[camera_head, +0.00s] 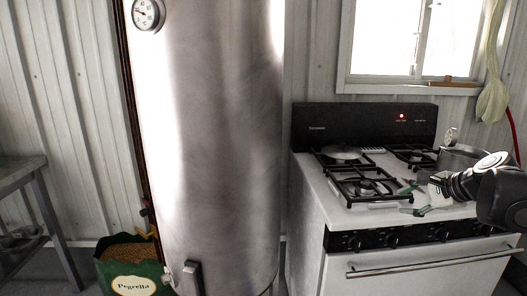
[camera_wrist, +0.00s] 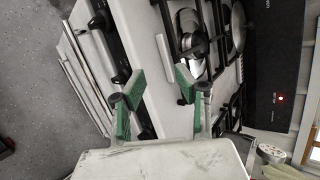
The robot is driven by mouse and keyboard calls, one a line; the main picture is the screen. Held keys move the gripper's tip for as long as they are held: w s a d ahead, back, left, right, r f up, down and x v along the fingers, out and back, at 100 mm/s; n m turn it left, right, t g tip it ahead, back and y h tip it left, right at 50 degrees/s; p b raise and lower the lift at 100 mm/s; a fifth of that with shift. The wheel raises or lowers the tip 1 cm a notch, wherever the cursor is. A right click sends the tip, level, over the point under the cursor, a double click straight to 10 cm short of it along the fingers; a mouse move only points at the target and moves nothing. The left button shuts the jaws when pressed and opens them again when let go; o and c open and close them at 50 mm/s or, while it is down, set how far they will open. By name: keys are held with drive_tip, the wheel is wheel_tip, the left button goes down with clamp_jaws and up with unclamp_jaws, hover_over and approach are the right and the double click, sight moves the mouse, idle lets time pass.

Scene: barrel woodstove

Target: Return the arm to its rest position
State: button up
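My arm reaches in from the right edge in the head view, over the front right of the white stove (camera_head: 312,215). My gripper (camera_head: 405,200) points left, just above the stove's white top near the front burner grate (camera_head: 365,188). In the wrist view its two green-padded fingers (camera_wrist: 160,80) are spread apart, with only the stove's pale top seen between them. Nothing is held.
A metal pot (camera_head: 462,157) stands at the stove's back right, close behind my arm. Black knobs and an oven handle (camera_head: 430,263) line the front. A tall metal cylinder (camera_head: 205,150) and a green pellet bag (camera_head: 130,270) are left.

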drive_tip(key=s+a+r+n+g+h+p, duration=0.1)
drive_tip(key=s+a+n, duration=0.35)
drive_tip(key=a, duration=0.25)
drive_tip(key=s+a+r+n+g+p, duration=0.1)
drive_tip(key=s+a+n, duration=0.2)
drive_tip(key=s+a, duration=0.3)
drive_tip(key=s+a+f+n+h+p, duration=0.2)
drive_tip(key=s+a+n+p, duration=0.1)
drive_tip(key=s+a+n, duration=0.6)
drive_tip(key=s+n, duration=0.1)
drive_tip(key=s, duration=0.3)
drive_tip(key=shift+a+f, duration=0.25)
